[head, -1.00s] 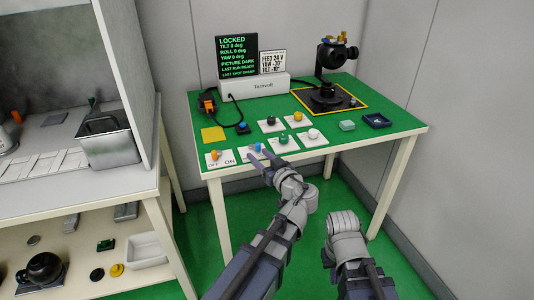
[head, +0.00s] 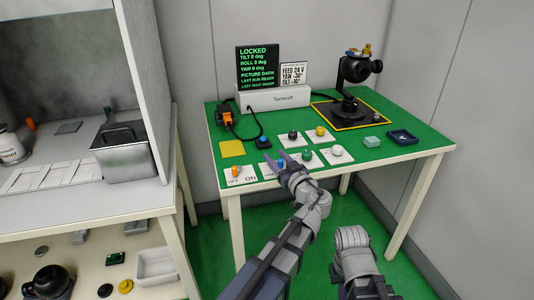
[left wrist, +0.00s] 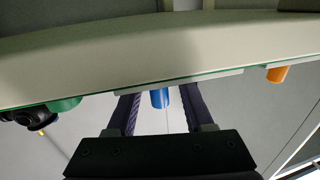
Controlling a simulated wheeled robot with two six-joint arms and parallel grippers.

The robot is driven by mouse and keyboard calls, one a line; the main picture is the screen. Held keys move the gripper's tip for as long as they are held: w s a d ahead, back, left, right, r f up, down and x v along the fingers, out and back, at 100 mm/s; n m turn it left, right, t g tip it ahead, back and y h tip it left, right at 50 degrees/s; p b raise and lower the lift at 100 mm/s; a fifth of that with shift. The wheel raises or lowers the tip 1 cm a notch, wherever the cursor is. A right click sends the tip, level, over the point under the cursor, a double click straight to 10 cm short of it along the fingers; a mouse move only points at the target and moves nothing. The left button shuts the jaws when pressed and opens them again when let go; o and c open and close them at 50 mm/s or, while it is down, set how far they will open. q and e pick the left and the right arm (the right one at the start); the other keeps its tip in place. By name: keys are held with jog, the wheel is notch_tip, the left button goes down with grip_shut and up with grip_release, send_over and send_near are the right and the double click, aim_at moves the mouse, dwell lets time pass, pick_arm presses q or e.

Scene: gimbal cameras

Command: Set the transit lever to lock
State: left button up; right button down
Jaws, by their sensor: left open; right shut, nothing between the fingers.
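I see a blue knob (head: 281,163) on a white plate at the front of the green table. My left gripper (head: 275,159) is open, with its fingers on either side of the blue knob. In the left wrist view, the blue knob (left wrist: 159,98) shows between the two spread fingers (left wrist: 160,112), with a gap visible beside it. The black gimbal camera (head: 357,70) stands on a yellow-outlined square at the back right. I cannot tell which control is the transit lever. The screen (head: 257,66) reads LOCKED. My right arm is low at the front; its fingers are hidden.
An orange switch (head: 236,171) marked OFF and ON is left of the blue knob. Green (head: 306,154), white (head: 337,150), black (head: 293,134) and yellow (head: 320,130) knobs stand close by. A yellow pad (head: 232,149) lies left; a dark tray (head: 402,137) is at right.

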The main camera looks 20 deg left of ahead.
pick_arm(q)
jog(key=shift+w+a, duration=0.3)
grip_shut()
dwell(0.5)
